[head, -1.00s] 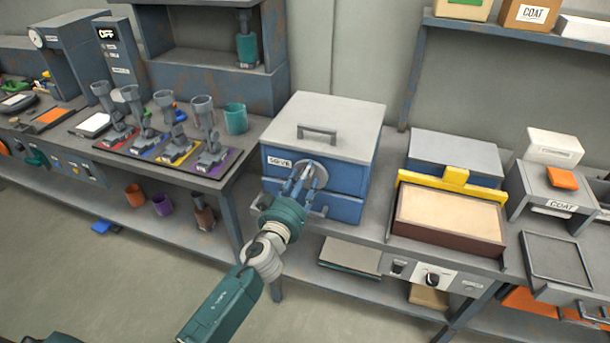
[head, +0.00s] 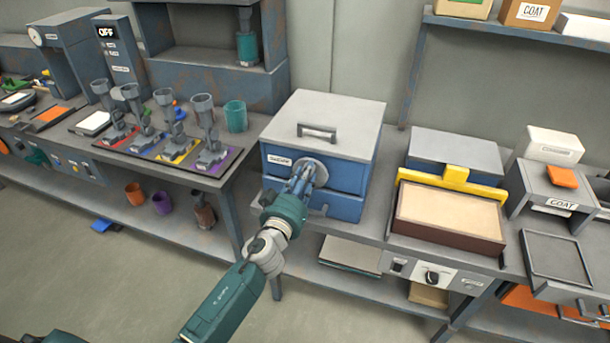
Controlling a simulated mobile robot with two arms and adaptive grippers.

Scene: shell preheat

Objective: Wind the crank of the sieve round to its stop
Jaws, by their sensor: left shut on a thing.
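The sieve (head: 342,120) is a blue box with a pale grey lid and a lid handle, standing on the bench in the middle of the head view. Its front carries a label and a round grey crank disc (head: 318,168). My left gripper (head: 303,178) is at the sieve's front, its fingers closed at the crank. The crank's grip is hidden between the fingers. A drawer-like lower front with a handle shows below the crank, partly behind my gripper. My right gripper is not in view.
Left of the sieve, a tray with several grey funnel-topped tools (head: 205,125) and a teal cup (head: 236,116) stand on the bench. To the right is a brown-framed sand box (head: 450,215) with a yellow bar. Bench room directly around the sieve is narrow.

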